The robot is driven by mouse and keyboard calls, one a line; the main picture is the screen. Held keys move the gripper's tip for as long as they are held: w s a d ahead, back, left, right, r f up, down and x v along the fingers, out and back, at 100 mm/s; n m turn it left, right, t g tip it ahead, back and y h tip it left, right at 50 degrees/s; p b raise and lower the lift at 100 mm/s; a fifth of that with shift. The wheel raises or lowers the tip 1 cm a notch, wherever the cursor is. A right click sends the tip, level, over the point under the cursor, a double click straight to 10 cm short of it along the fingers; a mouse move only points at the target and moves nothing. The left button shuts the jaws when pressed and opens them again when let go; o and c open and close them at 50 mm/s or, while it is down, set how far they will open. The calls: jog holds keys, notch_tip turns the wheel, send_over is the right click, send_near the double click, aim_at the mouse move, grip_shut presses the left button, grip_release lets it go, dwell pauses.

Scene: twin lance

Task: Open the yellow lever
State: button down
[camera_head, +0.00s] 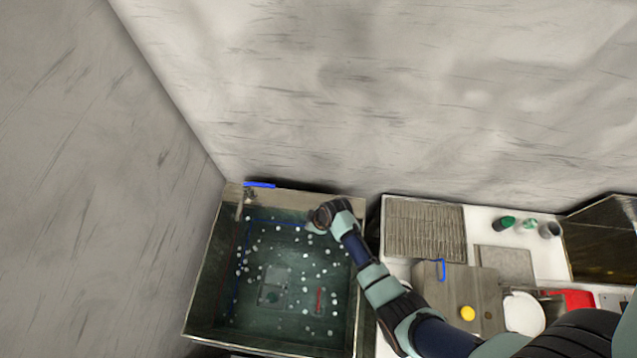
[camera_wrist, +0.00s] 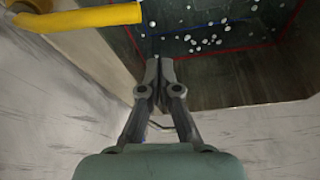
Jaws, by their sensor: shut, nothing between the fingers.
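The yellow lever (camera_wrist: 85,19) shows in the wrist view at the upper left, as a thick bar that bends at its left end. In the head view I cannot make it out. My gripper (camera_wrist: 158,62) is shut and empty, its fingertips together below and to the right of the lever's right end, apart from it in the picture. In the head view my gripper (camera_head: 313,226) is over the back right part of the sink basin (camera_head: 285,344), partly hidden by my wrist.
The dark basin holds many white specks and a red item (camera_head: 319,302). A blue bar (camera_head: 259,185) lies at its back edge. To the right are a ribbed drainboard (camera_head: 424,229), a wooden board (camera_head: 470,290) with a yellow round item (camera_head: 467,313), and a white plate (camera_head: 523,314).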

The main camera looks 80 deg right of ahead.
jog(key=d+v, duration=0.1)
jog(key=v, duration=0.9)
jog(key=shift+a+r, duration=0.1)
jog(key=w+a+r+n+t+h+p, duration=0.1)
jog(key=w+a+r+t, duration=0.1)
jog(key=w+a+r, duration=0.6)
jog(key=w+a+r+n+t+h+p, duration=0.15)
jog(key=w+a+r, duration=0.25)
jog(key=w+r, duration=0.7)
jog(key=w+a+r+t+y, duration=0.1)
jog(key=a+r+t, duration=0.1)
jog(key=a+r, duration=0.7)
jog(key=w+a+r+t+y, duration=0.2)
jog(key=a+r+t, duration=0.1)
jog(key=a+r, duration=0.6)
jog(key=shift+a+r, duration=0.2)
jog(key=shift+a, duration=0.8)
